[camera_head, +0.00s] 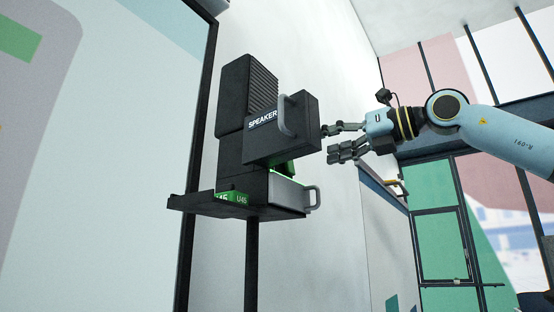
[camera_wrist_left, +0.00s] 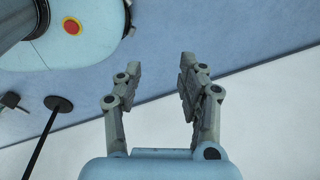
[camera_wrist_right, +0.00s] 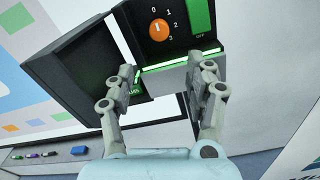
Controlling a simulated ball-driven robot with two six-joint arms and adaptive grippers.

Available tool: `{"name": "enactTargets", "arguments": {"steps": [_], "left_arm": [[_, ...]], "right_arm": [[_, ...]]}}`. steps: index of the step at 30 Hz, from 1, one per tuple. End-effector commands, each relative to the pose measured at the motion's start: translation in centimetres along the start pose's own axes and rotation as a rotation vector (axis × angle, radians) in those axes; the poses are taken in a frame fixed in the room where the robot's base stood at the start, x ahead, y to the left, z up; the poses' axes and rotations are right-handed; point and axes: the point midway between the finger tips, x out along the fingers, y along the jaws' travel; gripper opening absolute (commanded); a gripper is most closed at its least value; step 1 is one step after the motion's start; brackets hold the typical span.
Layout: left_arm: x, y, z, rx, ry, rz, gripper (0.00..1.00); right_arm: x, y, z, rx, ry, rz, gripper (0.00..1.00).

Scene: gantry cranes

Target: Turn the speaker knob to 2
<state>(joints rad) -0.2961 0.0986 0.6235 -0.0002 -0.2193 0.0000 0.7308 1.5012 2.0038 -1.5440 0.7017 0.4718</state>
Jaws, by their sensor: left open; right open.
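The black speaker box (camera_head: 285,130), lettered SPEAKER with a grey handle, is mounted on a stand in the head view. In the right wrist view the round orange speaker knob (camera_wrist_right: 160,29) sits on its dark panel, with 0, 1, 2 and 3 printed around it. A pale mark shows on the knob, but its exact setting is too small to tell. My right gripper (camera_head: 330,143) is open beside the speaker box; in the right wrist view its fingers are below the knob, apart from it. My left gripper (camera_wrist_left: 160,72) is open and empty, away from the speaker, outside the head view.
A green switch (camera_wrist_right: 200,15) marked OFF is right of the knob. A glowing green strip (camera_wrist_right: 180,60) runs under the panel. A black shelf (camera_head: 190,204) holds the speaker unit before a white wall. Pens and a blue block (camera_wrist_right: 79,150) lie at lower left.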

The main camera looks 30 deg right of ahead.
Motion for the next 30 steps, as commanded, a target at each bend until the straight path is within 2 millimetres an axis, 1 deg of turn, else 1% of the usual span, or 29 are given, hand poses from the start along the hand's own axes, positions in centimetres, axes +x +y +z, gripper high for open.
{"name": "enactTargets", "arguments": {"steps": [1,3,6,8,16,21,24,30], "left_arm": [[-0.3,0.8,0.5,-0.003,-0.008,0.009,0.40],[-0.9,1.8,1.1,-0.008,-0.017,0.021,0.40],[-2.2,2.6,1.4,-0.013,-0.024,0.032,0.40],[-3.2,2.5,1.2,-0.013,-0.023,0.032,0.40],[-7.5,0.5,-0.9,-0.006,0.003,0.013,0.40],[-9.2,0.3,-1.3,-0.006,0.006,0.013,0.40],[-9.9,0.2,-1.3,-0.006,0.006,0.013,0.40],[-10.6,0.4,-1.2,-0.007,0.002,0.016,0.40]], "right_arm": [[-0.1,0.2,0.6,-0.003,-0.009,0.003,0.55],[0.2,0.3,0.8,-0.001,-0.011,0.007,0.55],[1.0,0.4,1.0,0.001,-0.011,0.009,0.55],[1.7,0.4,1.1,0.003,-0.011,0.010,0.55],[5.5,0.6,1.2,0.007,-0.012,0.011,0.55],[7.8,0.5,1.0,0.008,-0.013,0.010,0.55],[9.0,0.4,1.0,0.007,-0.014,0.009,0.55],[10.4,0.3,0.8,0.003,-0.013,0.006,0.55]]}}
